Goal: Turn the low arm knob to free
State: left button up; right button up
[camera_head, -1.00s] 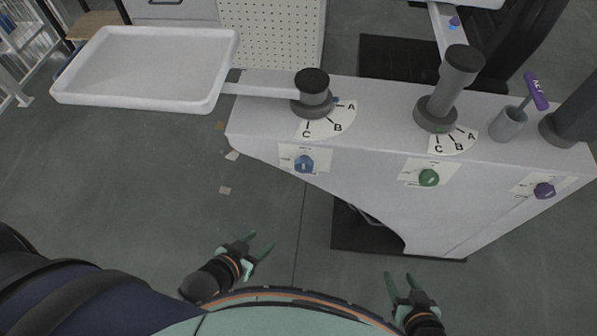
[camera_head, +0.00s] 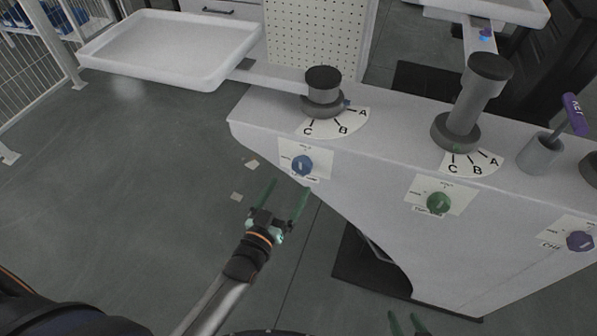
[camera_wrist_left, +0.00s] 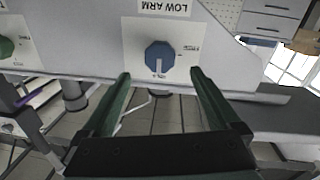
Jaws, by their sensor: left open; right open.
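The low arm knob is a blue round knob (camera_head: 302,166) on a white label plate on the front face of the grey bench, below the leftmost column. In the left wrist view the blue knob (camera_wrist_left: 160,56) sits under a "LOW ARM" label, with a white pointer mark at its lower edge. My left gripper (camera_head: 287,188) is open and empty, just below and in front of the knob, apart from it. In the left wrist view its two green fingers (camera_wrist_left: 160,76) stand either side below the knob. My right gripper (camera_head: 407,318) is open at the bottom edge, partly cut off.
A green knob (camera_head: 439,202) and a purple knob (camera_head: 580,241) lie further right on the same face. Above are dials marked A, B, C around the short column (camera_head: 323,88) and the taller column (camera_head: 475,95). A white tray (camera_head: 170,80) extends left.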

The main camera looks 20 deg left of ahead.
aim_at(300, 169)
pick_arm(q)
jog(key=w, duration=0.5)
jog(key=shift+w+d+f+b, duration=0.1)
jog(key=shift+w+d+b, duration=0.2)
jog(key=shift+w, duration=0.65)
jog(key=shift+c, duration=0.3)
jog(key=c, duration=0.8)
jog(key=shift+d, duration=0.1)
jog(key=c, duration=0.5)
